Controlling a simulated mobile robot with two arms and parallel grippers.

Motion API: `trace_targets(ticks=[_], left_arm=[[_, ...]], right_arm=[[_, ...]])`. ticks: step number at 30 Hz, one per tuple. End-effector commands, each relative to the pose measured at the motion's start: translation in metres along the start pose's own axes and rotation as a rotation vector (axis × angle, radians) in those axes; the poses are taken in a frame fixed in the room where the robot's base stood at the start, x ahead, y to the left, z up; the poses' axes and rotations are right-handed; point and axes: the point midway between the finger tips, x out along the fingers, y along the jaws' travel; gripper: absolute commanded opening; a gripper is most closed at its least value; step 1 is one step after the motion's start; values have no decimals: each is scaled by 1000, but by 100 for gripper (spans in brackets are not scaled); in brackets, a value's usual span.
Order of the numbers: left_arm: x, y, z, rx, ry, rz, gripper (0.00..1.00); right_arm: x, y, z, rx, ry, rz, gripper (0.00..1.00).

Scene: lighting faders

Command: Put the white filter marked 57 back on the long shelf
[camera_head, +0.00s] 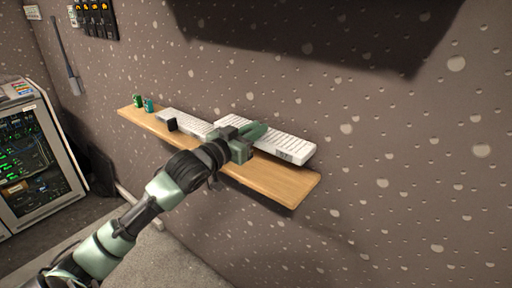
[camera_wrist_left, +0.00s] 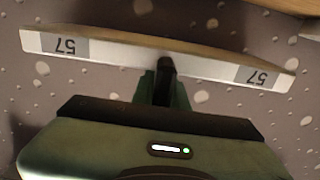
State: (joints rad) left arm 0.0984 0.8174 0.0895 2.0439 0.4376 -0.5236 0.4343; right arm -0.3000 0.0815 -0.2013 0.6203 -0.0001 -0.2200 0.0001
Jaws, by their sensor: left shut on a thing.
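The white filter marked 57 (camera_wrist_left: 110,52) is a long flat piece, seen nearly edge-on in the left wrist view, with an upside-down 57 label at each end. My left gripper (camera_wrist_left: 166,72) is shut on the middle of its near edge. In the head view the filter (camera_head: 290,150) has a grid of small marks on its face and lies over the right part of the long wooden shelf (camera_head: 285,184). My left gripper (camera_head: 246,140) partly hides it there. I cannot tell whether the filter touches the shelf. My right gripper is not in view.
A second white piece (camera_head: 187,121) lies on the shelf further left, beside a small black block (camera_head: 172,124). Two small green objects (camera_head: 144,102) stand at the shelf's far left end. The shelf's right end is bare. A dark panel (camera_head: 320,30) hangs above.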

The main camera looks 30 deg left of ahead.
Motion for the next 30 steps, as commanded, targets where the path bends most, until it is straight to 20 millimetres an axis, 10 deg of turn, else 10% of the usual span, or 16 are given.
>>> trace_targets(ticks=[15,29,30], left_arm=[[-2,0,61,-4,-3,-1,0],[2,0,72,-1,1,1,0],[2,0,73,-1,-1,0,23]], right_arm=[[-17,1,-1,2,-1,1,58],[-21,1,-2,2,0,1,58],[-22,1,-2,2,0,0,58]])
